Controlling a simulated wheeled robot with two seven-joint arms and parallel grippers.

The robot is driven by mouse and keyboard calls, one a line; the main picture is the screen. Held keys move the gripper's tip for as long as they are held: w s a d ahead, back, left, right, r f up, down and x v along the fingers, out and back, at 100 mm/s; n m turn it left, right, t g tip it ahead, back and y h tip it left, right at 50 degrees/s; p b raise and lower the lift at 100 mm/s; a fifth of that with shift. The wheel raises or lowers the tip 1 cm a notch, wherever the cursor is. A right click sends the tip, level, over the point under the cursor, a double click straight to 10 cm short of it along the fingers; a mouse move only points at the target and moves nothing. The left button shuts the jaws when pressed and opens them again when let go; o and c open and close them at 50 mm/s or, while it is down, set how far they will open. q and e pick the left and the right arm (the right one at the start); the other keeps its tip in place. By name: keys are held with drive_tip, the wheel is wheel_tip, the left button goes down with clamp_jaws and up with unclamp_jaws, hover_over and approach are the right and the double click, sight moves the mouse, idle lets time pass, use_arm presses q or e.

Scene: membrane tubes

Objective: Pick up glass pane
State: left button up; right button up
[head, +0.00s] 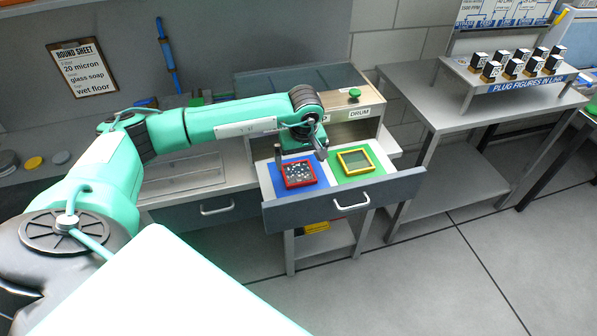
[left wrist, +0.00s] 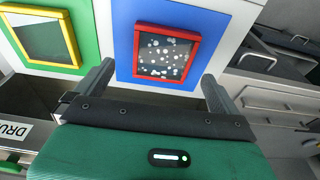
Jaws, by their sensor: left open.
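A red-framed pane (head: 299,174) with white specks on a dark face lies on the blue half of an open drawer (head: 331,205). A yellow-framed pane (head: 356,160) with a plain greenish face lies on the green half, to its right. I cannot tell which is the glass pane. My left gripper (head: 300,158) is open and empty above the red-framed pane. In the left wrist view, the gripper's fingers (left wrist: 158,72) stand apart on either side of the red-framed pane (left wrist: 165,54), and the yellow-framed pane (left wrist: 44,38) is off to the left. My right gripper is not in view.
A box labelled DRUM (head: 357,114) with a green knob stands behind the drawer. A closed drawer (head: 215,210) is to the left. A side table (head: 420,95) and a rack of figures (head: 515,65) stand to the right. The floor in front is clear.

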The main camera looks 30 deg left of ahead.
sight(298, 172)
use_arm(q)
drive_tip(key=shift+s+a+f+p, duration=0.1)
drive_tip(key=shift+a+f+p, duration=0.15)
drive_tip(key=shift+f+p, duration=0.6)
drive_tip(key=f, duration=0.2)
drive_tip(key=shift+a+f, duration=0.2)
drive_tip(key=shift+f, duration=0.1)
drive_tip(key=shift+w+f, duration=0.2)
drive_tip(key=c, duration=0.9)
drive_tip(key=shift+c, duration=0.7)
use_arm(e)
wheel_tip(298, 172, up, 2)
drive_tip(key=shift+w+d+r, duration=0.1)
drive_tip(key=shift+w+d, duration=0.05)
use_arm(q)
drive_tip(key=shift+r, duration=0.1)
